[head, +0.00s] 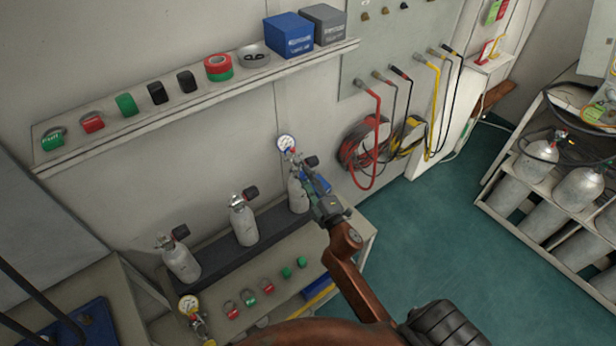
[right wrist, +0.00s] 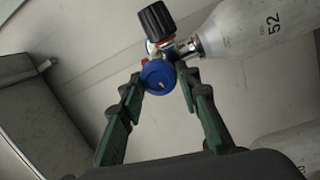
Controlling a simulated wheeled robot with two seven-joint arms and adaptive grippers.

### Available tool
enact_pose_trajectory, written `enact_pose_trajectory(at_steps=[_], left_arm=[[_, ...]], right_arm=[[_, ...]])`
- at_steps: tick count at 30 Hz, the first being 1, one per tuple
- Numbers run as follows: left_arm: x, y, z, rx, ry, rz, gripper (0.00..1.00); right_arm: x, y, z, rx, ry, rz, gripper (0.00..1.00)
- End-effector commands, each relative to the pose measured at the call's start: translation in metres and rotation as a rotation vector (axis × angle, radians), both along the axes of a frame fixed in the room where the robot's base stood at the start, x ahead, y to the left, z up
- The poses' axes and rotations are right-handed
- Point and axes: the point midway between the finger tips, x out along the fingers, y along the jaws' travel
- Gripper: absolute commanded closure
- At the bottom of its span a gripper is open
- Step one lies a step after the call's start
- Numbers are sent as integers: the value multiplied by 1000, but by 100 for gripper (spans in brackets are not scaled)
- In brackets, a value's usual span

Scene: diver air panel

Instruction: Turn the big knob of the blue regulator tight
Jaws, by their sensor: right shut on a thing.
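The blue regulator sits at the valve of the rightmost of three grey cylinders (head: 298,195) on the wall bench. Its white gauge (head: 286,143) shows above in the head view; its body is mostly hidden by my right gripper (head: 312,180). In the right wrist view the big blue knob (right wrist: 157,76) lies between the green-padded fingers of my right gripper (right wrist: 163,80), which is shut on it. A black valve knob (right wrist: 157,21) and the cylinder (right wrist: 245,32), marked 52, are beside it. My left gripper is not in view.
Two more cylinders (head: 244,222) (head: 181,260) stand to the left. A wall shelf (head: 200,105) holds tape rolls and boxes. Hoses (head: 375,130) hang at right; the green floor (head: 440,230) is clear.

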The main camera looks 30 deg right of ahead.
Motion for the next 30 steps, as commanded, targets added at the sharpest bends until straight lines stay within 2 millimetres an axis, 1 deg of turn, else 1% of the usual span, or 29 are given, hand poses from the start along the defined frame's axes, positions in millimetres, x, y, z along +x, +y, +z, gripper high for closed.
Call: enact_pose_trajectory(at_steps=[1,6,12,28,29,30], left_arm=[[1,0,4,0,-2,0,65],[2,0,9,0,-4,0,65],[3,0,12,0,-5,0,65],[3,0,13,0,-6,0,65],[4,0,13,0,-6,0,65],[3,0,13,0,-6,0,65]], right_arm=[[0,0,0,31,0,-2,94],[0,0,0,118,-5,-3,94],[0,0,-1,174,-8,-3,94],[0,-1,-2,193,-8,-3,94],[0,-1,-2,193,-8,-3,67],[0,-1,-2,193,-8,-3,65]])
